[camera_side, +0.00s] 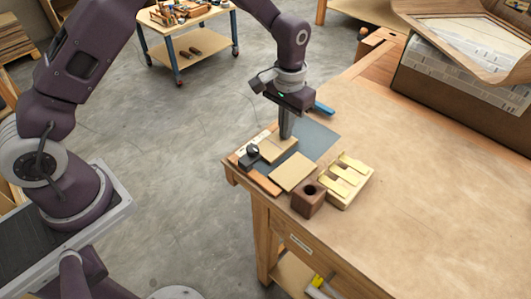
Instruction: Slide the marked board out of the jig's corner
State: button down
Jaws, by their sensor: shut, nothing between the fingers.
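A small light wood board (276,149) lies at the near left corner of the bench, beside a black knob (252,151) and a pale strip (258,139) that look like parts of the jig. An orange-brown strip (264,182) of the jig runs along the near side. A second light board (291,172) lies just in front of the first. I cannot make out a mark on either board. My gripper (286,135) is shut and empty, pointing down at the upper right part of the first board. Whether its tips touch the board is too small to tell.
A dark grey mat (317,141) lies right of the boards. A brown block with a hole (309,199) and a light wooden holder with yellowish strips (346,180) stand to the right. A blue-handled tool (323,108) lies behind. The bench top (430,190) farther right is clear.

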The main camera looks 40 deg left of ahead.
jog(key=shift+w+f, duration=0.1)
jog(key=shift+w, duration=3.95)
notch_tip(320, 180, up, 7)
jog(key=s+a+r+t, duration=0.2)
jog(key=s+a+r, duration=0.1)
jog(key=s+r, duration=0.65)
jog(key=s+a+r+t, duration=0.1)
jog(key=s+a+r, duration=0.1)
jog(key=s+r, duration=0.7)
jog(key=s+a+f+t, duration=0.1)
jog(key=s, duration=0.8)
jog(key=s+a+f+t, duration=0.1)
jog(key=s, duration=0.8)
jog(key=shift+s+f+t, duration=0.25)
jog(key=shift+s+t, duration=0.05)
